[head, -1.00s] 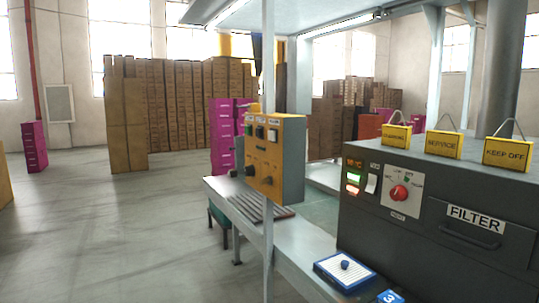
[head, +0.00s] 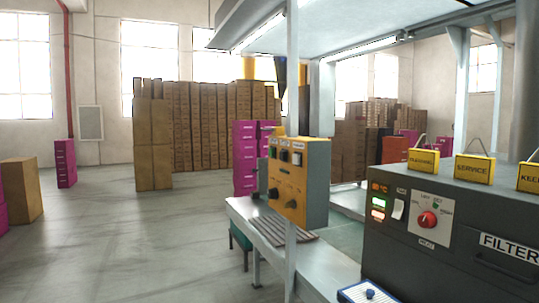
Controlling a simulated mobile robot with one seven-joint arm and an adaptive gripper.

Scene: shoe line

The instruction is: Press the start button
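An orange control box (head: 301,183) with a grey side is mounted by a pale upright post (head: 292,80) above the line's table. Its front carries several small dark and light buttons along the top and dark knobs below. A dark-grey machine (head: 460,235) at the right has a red rotary knob (head: 428,220), a white rocker switch (head: 398,209) and lit green and red indicators (head: 378,209). The labels are too small for me to tell which control is the start button. My gripper is not in view.
The metal table (head: 335,262) runs below the control box. A blue-and-white tray (head: 368,292) sits at the bottom edge. Yellow signs (head: 474,168) stand on the machine. Cardboard boxes (head: 153,140) are stacked behind. The grey floor (head: 150,240) at left is open.

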